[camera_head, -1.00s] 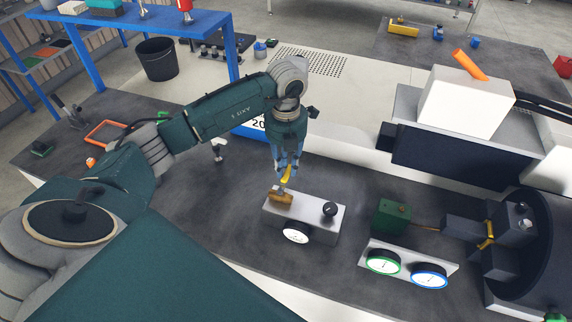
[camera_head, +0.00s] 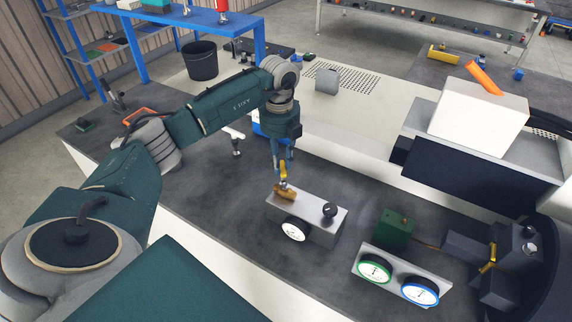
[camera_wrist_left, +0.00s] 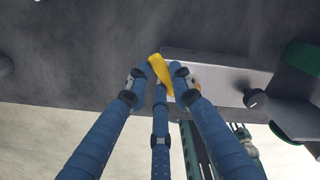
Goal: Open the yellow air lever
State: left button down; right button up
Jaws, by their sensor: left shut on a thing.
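The yellow air lever (camera_head: 283,172) stands on a brass-coloured valve body (camera_head: 285,192) at the left end of a grey metal block (camera_head: 312,213). The block also carries a black knob (camera_head: 330,210) and a round white gauge (camera_head: 295,229) on its front. My left gripper (camera_head: 282,165) reaches down from above with its blue fingers shut on the lever. In the left wrist view the yellow lever (camera_wrist_left: 160,70) shows between the fingertips (camera_wrist_left: 158,75). The fingers hide part of the lever. My right gripper is in neither view.
A panel with a green-rimmed gauge (camera_head: 374,269) and a blue-rimmed gauge (camera_head: 420,290) lies right of the block. A green box (camera_head: 397,229) stands behind it, with dark machinery (camera_head: 490,250) further right. The dark bench top left of the block is mostly clear.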

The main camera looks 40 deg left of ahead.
pick_arm(q)
jog(key=s+n, duration=0.1)
jog(key=n, duration=0.2)
jog(key=s+a+n, duration=0.1)
jog(key=s+n, duration=0.1)
jog(key=n, duration=0.2)
jog(key=s+n+p, duration=0.1)
jog(key=s+n, duration=0.1)
jog(key=n, duration=0.1)
jog(key=shift+a+r+n, duration=0.1)
jog(key=shift+a+n, duration=0.1)
jog(key=shift+n, duration=0.1)
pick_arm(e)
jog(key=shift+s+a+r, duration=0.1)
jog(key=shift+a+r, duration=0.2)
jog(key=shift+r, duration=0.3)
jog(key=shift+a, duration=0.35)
pick_arm(q)
jog(key=c, duration=1.6)
grip_release()
jog(key=shift+c, duration=0.2)
jog(key=shift+o, duration=0.8)
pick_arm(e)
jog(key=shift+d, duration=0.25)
